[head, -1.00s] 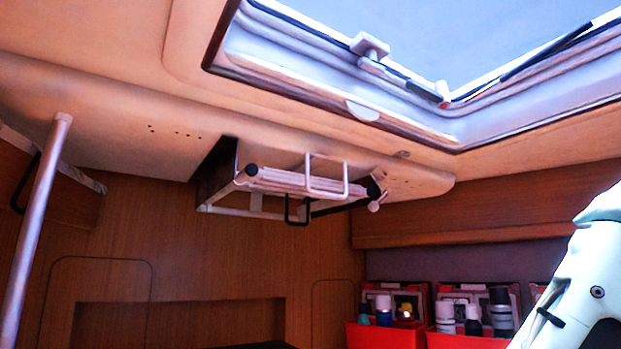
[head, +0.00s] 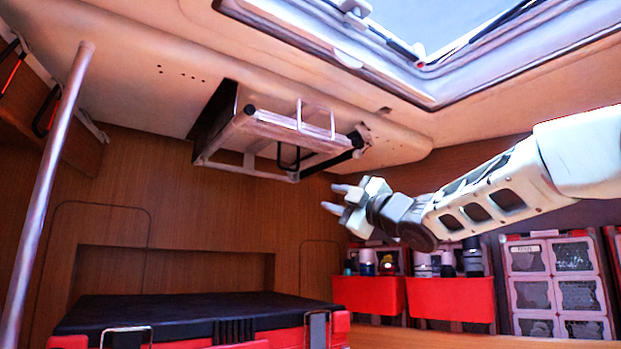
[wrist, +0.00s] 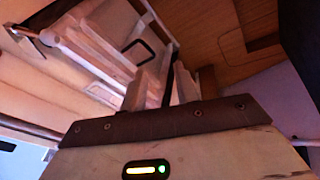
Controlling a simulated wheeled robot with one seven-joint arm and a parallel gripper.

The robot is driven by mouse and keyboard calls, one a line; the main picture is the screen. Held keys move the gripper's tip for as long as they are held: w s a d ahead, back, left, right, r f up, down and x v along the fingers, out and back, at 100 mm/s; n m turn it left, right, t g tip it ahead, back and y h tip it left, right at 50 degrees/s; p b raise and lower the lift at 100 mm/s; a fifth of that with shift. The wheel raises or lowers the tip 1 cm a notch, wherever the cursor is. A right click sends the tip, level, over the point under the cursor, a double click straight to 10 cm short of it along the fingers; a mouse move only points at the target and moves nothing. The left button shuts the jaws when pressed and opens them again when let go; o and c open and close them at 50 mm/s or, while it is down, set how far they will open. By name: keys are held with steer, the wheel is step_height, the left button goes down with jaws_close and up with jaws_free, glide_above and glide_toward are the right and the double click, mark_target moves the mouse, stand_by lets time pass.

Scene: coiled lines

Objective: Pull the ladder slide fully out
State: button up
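The ladder slide (head: 285,132) is a pale metal frame with dark end caps, sticking partly out of a dark recess in the ceiling panel. A light wire loop (head: 332,120) stands up from it, and a black loop (head: 281,160) hangs below. My gripper (head: 336,198) is open and empty, below and to the right of the slide's outer end, apart from it. In the wrist view the slide (wrist: 85,52) fills the upper left beyond my two fingers (wrist: 160,84), which have a gap between them.
A roof hatch (head: 440,95) is above right. A slanting pole (head: 48,180) stands at left. Below are a black-topped red case (head: 190,310), red bins (head: 450,298) with bottles and a drawer rack (head: 555,275). The space left of my gripper, under the slide, is clear.

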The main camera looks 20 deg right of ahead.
mark_target(318, 137)
steer(key=s+d+r+n+g+y+b, duration=0.2)
steer(key=s+d+r+n+y, duration=0.4)
steer(key=n, duration=0.5)
steer(key=shift+y, duration=0.5)
steer(key=p+x, duration=0.3)
steer(key=x, duration=0.2)
steer(key=s+p+x, duration=0.1)
steer(key=p+x, duration=0.2)
steer(key=x, duration=0.3)
steer(key=r+p+x, duration=0.1)
steer(key=p+x, duration=0.3)
steer(key=x, duration=0.1)
steer(key=shift+s+a+r, duration=0.1)
steer(key=shift+a+r, duration=0.1)
steer(key=shift+a, duration=0.15)
steer(key=shift+w+a+r+p, duration=0.2)
steer(key=shift+w+a+p, duration=0.3)
steer(key=shift+w, duration=0.1)
jaws_close()
